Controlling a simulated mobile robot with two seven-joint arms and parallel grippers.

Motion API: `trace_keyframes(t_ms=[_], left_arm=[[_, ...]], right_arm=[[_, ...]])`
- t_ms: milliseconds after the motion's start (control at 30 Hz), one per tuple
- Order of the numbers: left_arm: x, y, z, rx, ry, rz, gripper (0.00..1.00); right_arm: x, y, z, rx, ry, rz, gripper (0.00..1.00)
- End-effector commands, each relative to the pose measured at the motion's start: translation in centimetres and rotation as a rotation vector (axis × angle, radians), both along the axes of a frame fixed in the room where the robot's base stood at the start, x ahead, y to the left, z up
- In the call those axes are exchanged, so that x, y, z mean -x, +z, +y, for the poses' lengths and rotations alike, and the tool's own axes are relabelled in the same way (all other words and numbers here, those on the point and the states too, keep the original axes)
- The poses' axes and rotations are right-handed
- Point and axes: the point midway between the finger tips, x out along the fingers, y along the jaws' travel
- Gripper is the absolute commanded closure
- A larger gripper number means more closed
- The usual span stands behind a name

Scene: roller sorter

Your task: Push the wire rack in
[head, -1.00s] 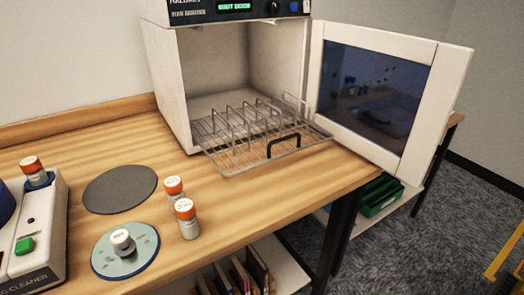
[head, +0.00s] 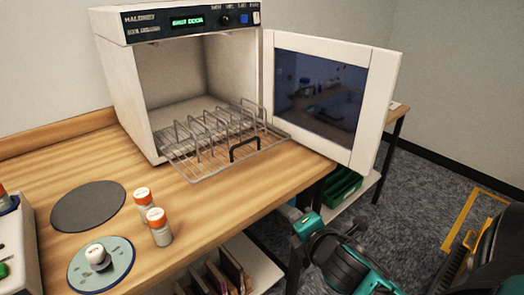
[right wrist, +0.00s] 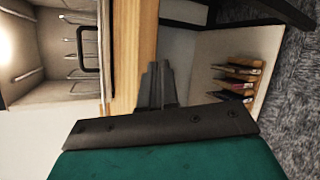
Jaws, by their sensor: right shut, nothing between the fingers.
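The wire rack (head: 205,155) is pulled partly out of the white cabinet (head: 133,100) and juts over the wooden bench. It has upright wire loops and a black handle (head: 244,149) at its front edge. The cabinet door (head: 385,105) stands open to the right. My right gripper (head: 296,214) is at the lower right in the head view, in front of the bench edge and apart from the rack. In the right wrist view its fingers (right wrist: 158,82) are shut and empty, with the rack handle (right wrist: 90,48) at the upper left. My left gripper is not in view.
Two orange-capped bottles (head: 158,227), a dark round mat (head: 88,207) and a round plate with a knob (head: 101,263) are on the bench at the left. A green bin (head: 341,187) sits below the bench. The bench in front of the rack is clear.

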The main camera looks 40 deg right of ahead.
Motion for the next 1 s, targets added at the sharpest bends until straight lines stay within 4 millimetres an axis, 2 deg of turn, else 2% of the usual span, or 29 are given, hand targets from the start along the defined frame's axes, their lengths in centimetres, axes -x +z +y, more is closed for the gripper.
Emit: trace_keyframes(t_ms=[33,200,300,400,500,667,1000], left_arm=[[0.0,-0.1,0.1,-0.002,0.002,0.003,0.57],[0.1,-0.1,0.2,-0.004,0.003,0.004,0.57],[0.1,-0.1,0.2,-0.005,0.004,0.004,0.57],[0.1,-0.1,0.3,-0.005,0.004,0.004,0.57],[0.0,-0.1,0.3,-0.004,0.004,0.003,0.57],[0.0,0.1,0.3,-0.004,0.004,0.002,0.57],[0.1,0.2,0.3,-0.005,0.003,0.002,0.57]], right_arm=[[-0.8,1.3,-1.0,0.177,0.067,-0.016,1.0],[-2.9,4.8,-2.7,0.733,0.265,-0.053,1.0],[-3.6,6.0,-2.9,0.97,0.339,-0.064,1.0],[-3.9,6.6,-3.0,1.12,0.384,-0.069,1.0],[-4.2,6.9,-3.0,1.186,0.401,-0.074,1.0],[-5.3,7.0,-3.1,1.197,0.404,-0.075,1.0],[-10.7,7.0,-3.7,1.193,0.402,-0.075,1.0]])
